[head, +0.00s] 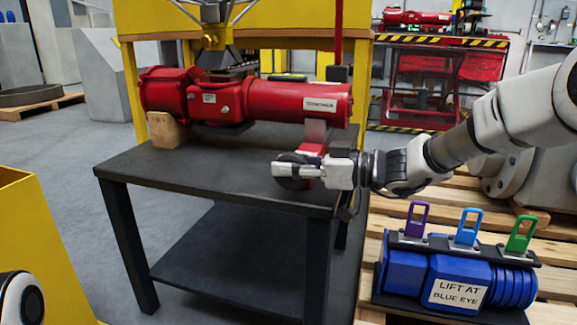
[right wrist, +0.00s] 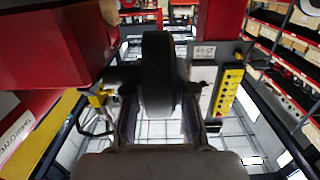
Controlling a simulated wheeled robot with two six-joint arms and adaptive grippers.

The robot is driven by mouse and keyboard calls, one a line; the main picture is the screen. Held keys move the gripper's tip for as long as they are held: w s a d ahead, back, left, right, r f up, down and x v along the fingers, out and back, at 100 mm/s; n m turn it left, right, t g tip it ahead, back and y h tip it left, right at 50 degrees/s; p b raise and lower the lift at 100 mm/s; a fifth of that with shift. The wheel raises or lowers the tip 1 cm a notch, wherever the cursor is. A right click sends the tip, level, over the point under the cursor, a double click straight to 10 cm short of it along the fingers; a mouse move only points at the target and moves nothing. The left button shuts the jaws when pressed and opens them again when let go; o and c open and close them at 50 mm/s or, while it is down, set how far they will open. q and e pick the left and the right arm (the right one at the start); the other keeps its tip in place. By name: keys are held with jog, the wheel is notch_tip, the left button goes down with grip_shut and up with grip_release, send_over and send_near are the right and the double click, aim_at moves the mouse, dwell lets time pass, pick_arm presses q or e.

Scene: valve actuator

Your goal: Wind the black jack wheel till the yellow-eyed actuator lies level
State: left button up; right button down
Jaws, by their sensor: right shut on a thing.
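The red actuator (head: 290,100) lies along the dark table (head: 130,170), its left part by a wooden block (head: 164,130) and its right part over a red jack (head: 314,150). I cannot tell from these views whether it lies level. A small yellow part (head: 212,38) shows above its left half; I cannot tell if it is the eye. My right gripper (head: 285,170) is shut on the black jack wheel (head: 290,184) at the table's right front. In the right wrist view the wheel (right wrist: 158,75) stands between the two fingers.
A blue actuator (head: 405,272) with purple, blue and green eyes stands on a wooden pallet (head: 450,208) at the right, labelled "LIFT AT BLUE EYE". A slim level-like bar (head: 287,77) shows at the red actuator's top. A yellow frame (head: 128,90) stands behind. The table's front is clear.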

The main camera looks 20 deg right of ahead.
jog(key=shift+r, duration=0.15)
jog(key=c, duration=1)
grip_release()
jog(key=shift+o, duration=0.2)
jog(key=shift+d, duration=0.1)
jog(key=f+v, duration=0.1)
jog(key=v, duration=1)
jog(key=shift+s+d+r, duration=0.25)
jog(key=shift+d+r, duration=0.15)
